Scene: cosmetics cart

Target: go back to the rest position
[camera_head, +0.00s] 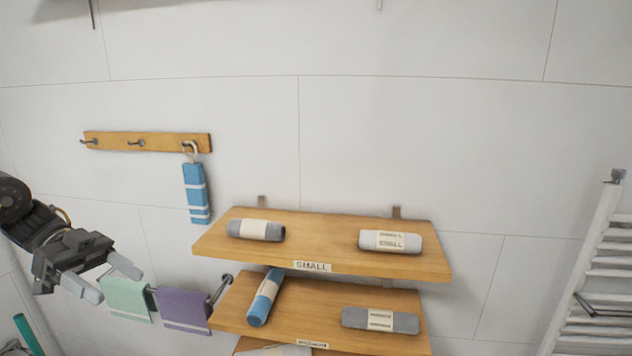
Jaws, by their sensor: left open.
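My left gripper (104,279) is at the lower left, coming in from the left edge. Its two pale fingertips are apart and nothing is between them. It is in front of the hanging green towel (126,298), apart from the shelves to its right. My right gripper is not in view.
A wooden shelf labelled SMALL (330,226) holds a grey roll (240,229) and a white roll (390,241). A lower shelf (300,322) holds a blue roll (265,297) and a grey roll (378,320). A blue towel (196,192) hangs from the hook rack (165,141). A white radiator (598,265) stands right.

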